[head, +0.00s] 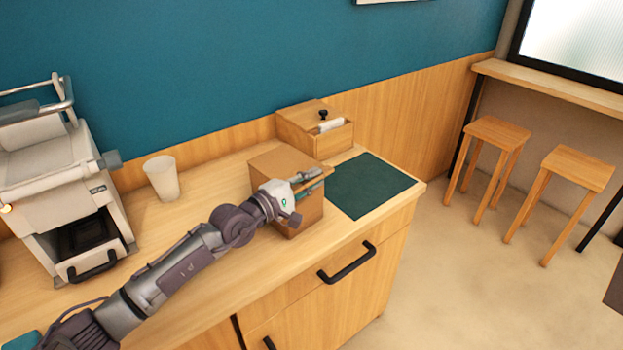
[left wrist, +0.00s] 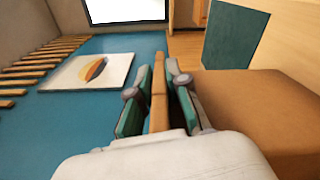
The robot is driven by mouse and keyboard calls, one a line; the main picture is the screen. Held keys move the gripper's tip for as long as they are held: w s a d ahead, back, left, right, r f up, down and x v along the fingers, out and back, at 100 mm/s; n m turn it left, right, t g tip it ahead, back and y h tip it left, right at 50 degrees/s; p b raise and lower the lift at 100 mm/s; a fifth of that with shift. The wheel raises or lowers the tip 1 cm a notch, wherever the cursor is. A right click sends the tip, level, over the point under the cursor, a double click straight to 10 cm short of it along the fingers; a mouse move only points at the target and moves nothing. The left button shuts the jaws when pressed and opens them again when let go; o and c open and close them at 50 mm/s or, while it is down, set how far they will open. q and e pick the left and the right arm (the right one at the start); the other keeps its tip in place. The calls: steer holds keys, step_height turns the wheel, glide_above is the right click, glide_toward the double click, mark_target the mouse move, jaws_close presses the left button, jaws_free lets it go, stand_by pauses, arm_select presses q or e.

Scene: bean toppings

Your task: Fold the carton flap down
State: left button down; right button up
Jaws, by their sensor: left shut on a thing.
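The brown carton (head: 280,162) stands on the wooden counter near its right end. In the left wrist view its brown side (left wrist: 265,120) fills the lower right. My left gripper (head: 312,180) reaches across the carton in the head view and covers part of it. In the left wrist view my left gripper (left wrist: 158,95) is shut on the carton flap (left wrist: 158,110), a thin brown panel seen edge-on between the two green finger pads. The flap stands apart from the carton's broad face there. My right gripper is in neither view.
A dark green mat (head: 370,186) lies right of the carton. A wooden box (head: 296,124) with a black knob stands behind it. A white cup (head: 161,178) and a coffee machine (head: 60,165) are to the left. The front counter edge is close.

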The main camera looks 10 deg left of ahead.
arm_select(q)
steer(key=shift+f, duration=0.3)
steer(key=c, duration=1.3)
jaws_free()
steer(key=shift+o, duration=0.5)
steer(key=shift+w+a, duration=0.1)
steer(key=shift+a, duration=0.05)
steer(key=shift+r, duration=0.1)
steer(key=v, duration=1.2)
